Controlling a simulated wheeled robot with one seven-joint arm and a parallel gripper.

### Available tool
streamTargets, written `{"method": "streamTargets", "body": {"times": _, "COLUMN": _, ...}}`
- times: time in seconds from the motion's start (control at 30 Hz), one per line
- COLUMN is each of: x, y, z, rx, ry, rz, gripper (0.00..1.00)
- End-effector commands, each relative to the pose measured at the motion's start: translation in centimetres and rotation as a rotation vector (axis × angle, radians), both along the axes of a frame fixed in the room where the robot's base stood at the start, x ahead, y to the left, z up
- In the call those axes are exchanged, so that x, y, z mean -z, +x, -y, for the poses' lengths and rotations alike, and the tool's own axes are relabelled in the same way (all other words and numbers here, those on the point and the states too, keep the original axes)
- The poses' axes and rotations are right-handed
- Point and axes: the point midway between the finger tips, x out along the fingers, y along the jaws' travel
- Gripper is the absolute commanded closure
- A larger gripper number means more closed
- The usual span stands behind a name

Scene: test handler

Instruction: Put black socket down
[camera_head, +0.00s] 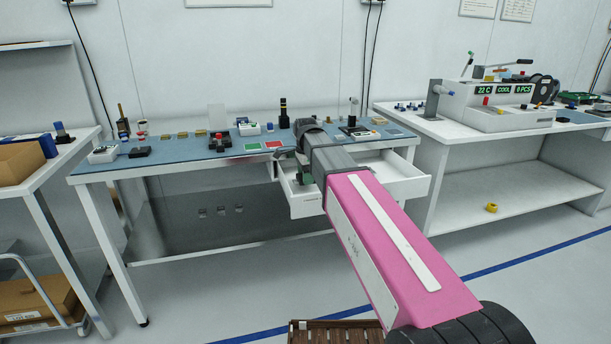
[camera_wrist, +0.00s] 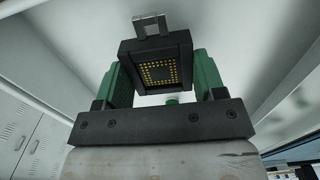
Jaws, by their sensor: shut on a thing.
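The black socket (camera_wrist: 158,72) is square, with a grid of gold contacts and a metal latch at its top edge. In the wrist view it sits between the two green fingers of my gripper (camera_wrist: 163,82), which is shut on it. White panels surround it there. In the head view my gripper (camera_head: 303,170) is at the left part of the open white drawer (camera_head: 400,188) under the blue-topped workbench. My arm covers much of it, and I cannot make out the socket there. Whether the socket touches any surface is not clear.
The blue-topped workbench (camera_head: 180,160) carries several small parts, with a red pad (camera_head: 273,144) and a green pad (camera_head: 253,147) near its front edge. A test machine (camera_head: 500,105) stands on the right bench. A yellow ring (camera_head: 491,208) lies on that bench's lower shelf.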

Motion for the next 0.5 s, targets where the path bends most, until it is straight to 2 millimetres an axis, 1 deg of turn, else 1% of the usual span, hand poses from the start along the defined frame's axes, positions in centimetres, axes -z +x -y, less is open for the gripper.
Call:
{"method": "streamTargets", "body": {"times": 0.17, "x": -0.04, "y": 0.01, "z": -0.01, "rx": 0.0, "ry": 0.0, "rz": 0.0, "gripper": 0.63}}
{"method": "streamTargets", "body": {"times": 0.5, "x": 0.82, "y": -0.01, "z": -0.01, "rx": 0.0, "ry": 0.0, "rz": -0.001, "gripper": 0.63}}
